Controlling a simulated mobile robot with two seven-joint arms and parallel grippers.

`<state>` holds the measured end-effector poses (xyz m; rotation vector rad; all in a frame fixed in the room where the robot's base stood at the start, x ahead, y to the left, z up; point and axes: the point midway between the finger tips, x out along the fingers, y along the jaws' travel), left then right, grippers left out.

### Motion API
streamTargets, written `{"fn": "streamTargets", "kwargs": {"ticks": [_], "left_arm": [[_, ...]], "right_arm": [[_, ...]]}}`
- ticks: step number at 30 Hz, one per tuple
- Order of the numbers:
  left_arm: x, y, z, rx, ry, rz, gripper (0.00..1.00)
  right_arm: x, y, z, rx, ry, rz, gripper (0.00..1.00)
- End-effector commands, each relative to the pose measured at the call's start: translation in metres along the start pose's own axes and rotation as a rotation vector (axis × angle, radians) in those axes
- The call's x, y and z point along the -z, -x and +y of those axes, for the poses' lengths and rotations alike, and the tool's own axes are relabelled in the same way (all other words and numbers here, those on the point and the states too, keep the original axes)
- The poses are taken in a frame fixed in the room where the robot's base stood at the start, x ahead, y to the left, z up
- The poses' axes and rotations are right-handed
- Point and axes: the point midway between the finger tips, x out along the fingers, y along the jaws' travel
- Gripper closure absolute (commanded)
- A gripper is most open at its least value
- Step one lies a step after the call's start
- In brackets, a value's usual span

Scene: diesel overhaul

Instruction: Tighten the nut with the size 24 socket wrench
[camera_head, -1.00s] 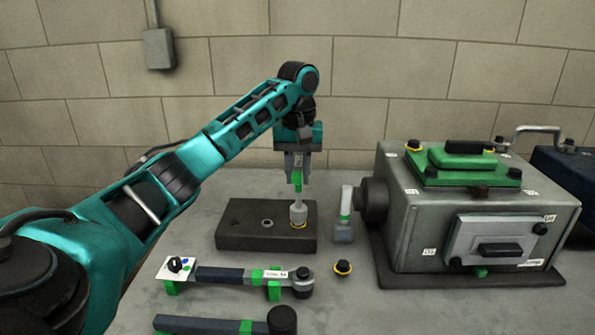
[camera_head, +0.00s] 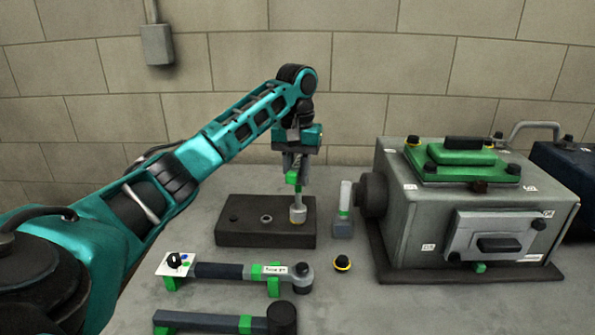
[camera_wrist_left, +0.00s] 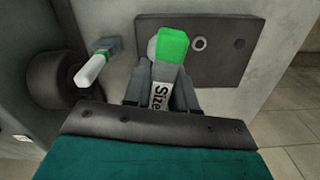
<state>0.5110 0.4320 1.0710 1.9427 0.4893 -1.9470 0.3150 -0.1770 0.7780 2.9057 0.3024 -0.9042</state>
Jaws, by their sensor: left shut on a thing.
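My left gripper (camera_head: 295,163) is shut on a socket wrench with a green section (camera_head: 292,179) and a grey socket (camera_head: 298,213). The socket points down onto the right end of the dark block (camera_head: 250,239). A trace of yellow shows at the socket's foot; the nut itself is hidden under it. In the left wrist view, the gripper (camera_wrist_left: 163,77) holds the wrench (camera_wrist_left: 173,47) by its handle. A white label there reads "Size", with its number hidden. My right gripper is not in view.
A black and yellow part (camera_head: 342,263) lies in front. Two long wrenches (camera_head: 220,271) (camera_head: 205,323) lie nearer. A grey machine with a green top (camera_head: 430,225) fills the right side.

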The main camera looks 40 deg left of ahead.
Motion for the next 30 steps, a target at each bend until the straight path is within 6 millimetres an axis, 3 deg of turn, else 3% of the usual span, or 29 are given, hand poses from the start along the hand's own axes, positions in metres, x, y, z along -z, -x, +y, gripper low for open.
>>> {"fn": "streamTargets", "kwargs": {"ticks": [24, 30], "left_arm": [[0.007, 0.001, -0.010, 0.001, -1.056, 0.009, 1.00], [0.007, 0.000, -0.011, 0.001, -1.227, 0.007, 1.00]], "right_arm": [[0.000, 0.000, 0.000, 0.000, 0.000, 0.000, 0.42], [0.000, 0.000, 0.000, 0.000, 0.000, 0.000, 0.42]]}}
